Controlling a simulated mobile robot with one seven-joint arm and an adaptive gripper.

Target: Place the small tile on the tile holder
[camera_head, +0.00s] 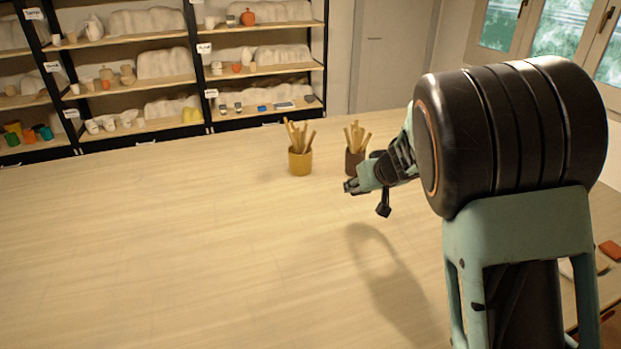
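My gripper (364,196) hangs over the wooden table at the right of centre, in front of a dark cup. It is small in the picture, and I cannot tell how its fingers stand or whether it holds anything. I cannot make out the small tile or the tile holder for certain. A flat orange-red piece (611,250) shows at the right edge, partly cut off by the frame; I cannot tell whether it is a tile. My arm hides much of the right side.
The wooden table (170,240) is broad and clear at left and centre. A yellow cup (300,163) and a dark brown cup (352,168), both with wooden sticks, stand at its back. Behind are shelves (150,125) with pottery. Windows (550,30) are at the upper right.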

